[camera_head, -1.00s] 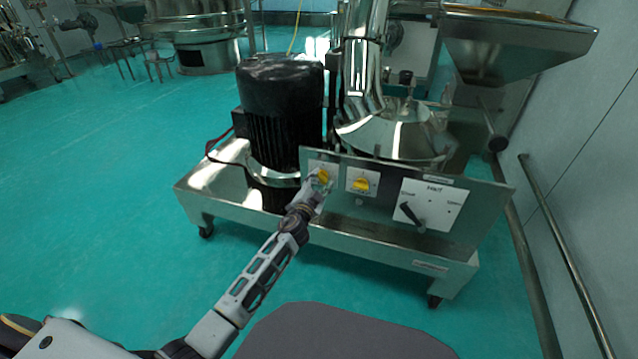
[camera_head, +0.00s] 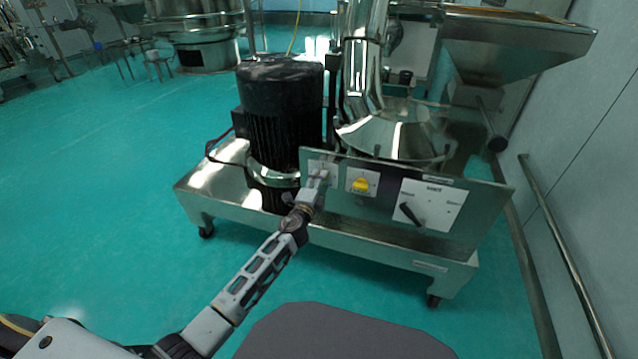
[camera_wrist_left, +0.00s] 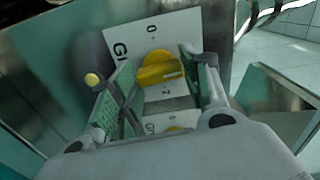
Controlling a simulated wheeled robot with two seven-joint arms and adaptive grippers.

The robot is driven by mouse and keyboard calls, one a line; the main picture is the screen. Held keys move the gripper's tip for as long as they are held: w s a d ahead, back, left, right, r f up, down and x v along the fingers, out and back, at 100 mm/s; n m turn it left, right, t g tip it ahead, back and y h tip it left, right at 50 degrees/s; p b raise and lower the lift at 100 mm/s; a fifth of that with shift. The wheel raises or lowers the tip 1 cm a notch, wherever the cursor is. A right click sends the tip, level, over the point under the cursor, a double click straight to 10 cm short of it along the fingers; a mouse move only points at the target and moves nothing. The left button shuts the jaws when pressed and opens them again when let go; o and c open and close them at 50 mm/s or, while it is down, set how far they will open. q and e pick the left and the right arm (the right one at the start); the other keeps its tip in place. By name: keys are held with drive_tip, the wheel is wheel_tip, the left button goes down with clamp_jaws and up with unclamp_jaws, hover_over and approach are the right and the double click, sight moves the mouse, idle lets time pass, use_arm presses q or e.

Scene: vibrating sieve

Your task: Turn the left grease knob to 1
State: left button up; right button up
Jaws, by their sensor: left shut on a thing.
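The left grease knob (camera_wrist_left: 160,68) is yellow, on a white plate with a 0 and a 2 visible. The wrist view shows it between the green-padded fingers of my left gripper (camera_wrist_left: 163,78), which is shut on it. In the head view my left gripper (camera_head: 320,176) covers this knob at the left end of the control panel. I cannot tell exactly which mark the knob points to. A second yellow knob (camera_head: 361,185) sits on its own plate just to the right. My right gripper is not in view.
The steel control panel (camera_head: 470,200) also carries a black lever switch (camera_head: 411,213) on a white plate at the right. Behind the panel stand a black motor (camera_head: 281,100) and a steel hopper (camera_head: 515,45). The green floor to the left is open.

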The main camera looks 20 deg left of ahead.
use_arm(q)
drive_tip(key=shift+m, duration=0.5)
drive_tip(key=o, duration=1)
drive_tip(key=shift+d, duration=0.1)
drive_tip(key=shift+s, duration=0.15)
drive_tip(key=shift+s+a, duration=0.15)
drive_tip(key=shift+s, duration=2.8)
drive_tip(key=shift+s+a, duration=0.1)
drive_tip(key=shift+s, duration=2.8)
